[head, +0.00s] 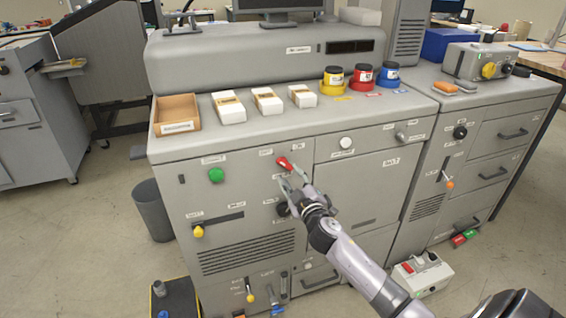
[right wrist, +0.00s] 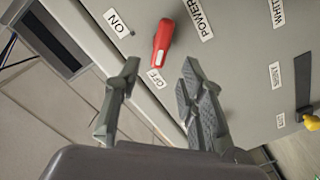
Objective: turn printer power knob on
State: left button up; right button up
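The printer (head: 240,140) is a large grey cabinet in the middle of the head view. Its red power knob (head: 284,163) is on the upper front panel. In the right wrist view the red knob (right wrist: 162,43) lies between the ON label (right wrist: 117,22) and the OFF label (right wrist: 157,79), near a POWER label (right wrist: 201,20). Its white-marked end points at OFF. My right gripper (head: 290,181) is just below the knob, fingers toward the panel. In the wrist view its fingers (right wrist: 158,75) are apart and empty, with the knob ahead of the gap. My left gripper is not in view.
A green button (head: 216,175) is left of the knob, and a black knob (head: 283,209) sits close below my gripper. A yellow-handled lever (head: 198,230) is lower left. Boxes and yellow, red and blue jars (head: 388,75) stand on top. A white box (head: 423,273) lies on the floor.

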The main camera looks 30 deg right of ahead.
aim_at(283, 165)
jog(key=x, duration=0.7)
jog(key=shift+w, duration=0.2)
grip_shut()
